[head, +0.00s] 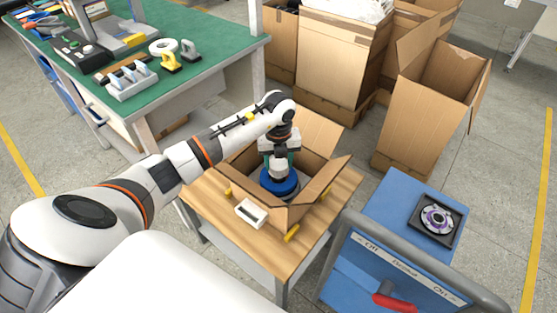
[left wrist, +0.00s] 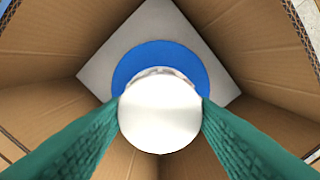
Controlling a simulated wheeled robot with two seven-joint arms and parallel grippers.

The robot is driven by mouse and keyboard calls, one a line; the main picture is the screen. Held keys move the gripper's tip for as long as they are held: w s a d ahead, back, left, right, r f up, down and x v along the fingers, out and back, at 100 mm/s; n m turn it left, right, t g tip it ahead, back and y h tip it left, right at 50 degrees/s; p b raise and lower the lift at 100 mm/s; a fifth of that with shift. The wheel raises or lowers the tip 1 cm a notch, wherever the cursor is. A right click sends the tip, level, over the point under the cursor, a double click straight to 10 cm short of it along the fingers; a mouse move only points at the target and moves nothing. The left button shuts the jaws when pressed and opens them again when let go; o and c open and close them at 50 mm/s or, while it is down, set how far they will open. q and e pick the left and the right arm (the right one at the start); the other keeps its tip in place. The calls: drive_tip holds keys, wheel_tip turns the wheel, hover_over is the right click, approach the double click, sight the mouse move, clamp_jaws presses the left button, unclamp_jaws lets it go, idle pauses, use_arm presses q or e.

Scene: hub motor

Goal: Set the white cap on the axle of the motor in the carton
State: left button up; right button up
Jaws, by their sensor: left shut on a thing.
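The open carton (head: 318,188) stands on a small wooden table with its flaps spread. Inside it the motor shows as a blue disc (head: 268,184) on a pale base; its blue top also shows in the left wrist view (left wrist: 160,51). My left gripper (head: 278,158) points down into the carton. Its green fingers are shut on the white cap (left wrist: 160,112), which also shows in the head view (head: 278,169). In the left wrist view the cap lies in front of the motor's middle and hides the axle. I cannot tell whether cap and axle touch. My right gripper is not in view.
A small white box (head: 251,213) lies on the wooden table (head: 215,222) beside the carton. A blue cart (head: 388,215) with a black tray (head: 437,221) stands at the right. A green workbench (head: 205,60) with tools is at the back left. Large cartons (head: 425,105) stand behind.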

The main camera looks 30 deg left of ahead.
sight(278, 163)
use_arm(q)
drive_tip(key=o, duration=0.5)
drive_tip(key=shift+f, duration=0.15)
drive_tip(key=o, duration=0.4)
drive_tip(key=shift+o, duration=0.2)
drive_tip(key=shift+r, duration=0.35)
wheel_tip(278, 163, up, 12)
drive_tip(key=shift+f, duration=0.15)
